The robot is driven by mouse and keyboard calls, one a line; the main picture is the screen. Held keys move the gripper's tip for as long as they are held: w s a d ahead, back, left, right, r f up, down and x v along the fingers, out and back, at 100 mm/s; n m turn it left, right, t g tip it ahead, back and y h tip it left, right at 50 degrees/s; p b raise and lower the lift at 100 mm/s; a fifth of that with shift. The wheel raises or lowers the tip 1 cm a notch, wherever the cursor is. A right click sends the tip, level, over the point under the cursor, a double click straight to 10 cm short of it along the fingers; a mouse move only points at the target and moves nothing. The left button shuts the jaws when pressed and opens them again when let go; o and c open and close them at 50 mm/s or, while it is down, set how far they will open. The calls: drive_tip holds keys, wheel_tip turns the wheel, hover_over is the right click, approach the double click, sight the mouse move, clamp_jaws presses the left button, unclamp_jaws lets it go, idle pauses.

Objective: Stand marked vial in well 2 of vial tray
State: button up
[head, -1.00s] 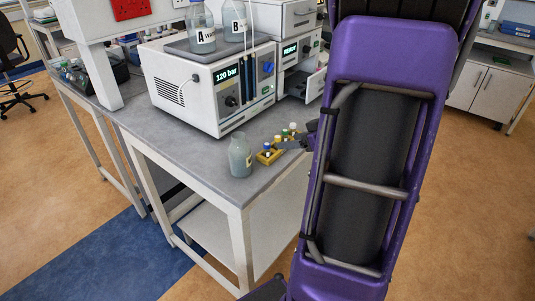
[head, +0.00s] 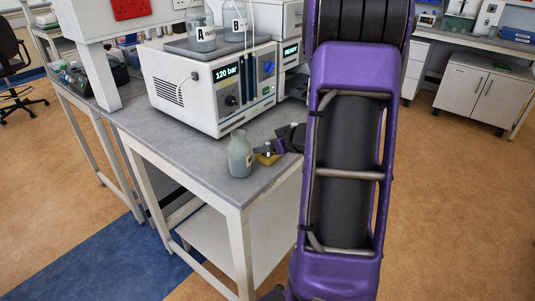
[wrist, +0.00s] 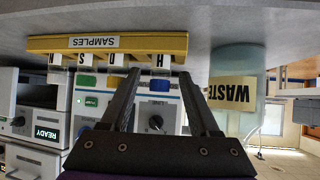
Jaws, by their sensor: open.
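The vial tray (wrist: 106,43) is a yellow rack labelled SAMPLES, upside down at the top of the wrist view. In the head view the tray (head: 267,159) sits on the bench, partly hidden by my gripper. Several vials with white lettered labels stand in it. I cannot tell which vial is the marked one, nor the well numbers. My gripper (wrist: 158,76) is open, its fingers either side of that vial; contact is not visible. In the head view it (head: 272,149) is at the tray.
A bottle labelled WASTE (head: 240,156) stands close left of the tray, near the bench's front edge. A pump unit (head: 210,88) showing 120 bar stands behind, with bottles on top. Another unit reading READY (head: 290,50) is beside it. The bench (head: 180,160) is clear left of the bottle.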

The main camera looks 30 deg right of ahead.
drive_tip(key=shift+r, duration=0.1)
clamp_jaws()
idle(0.3)
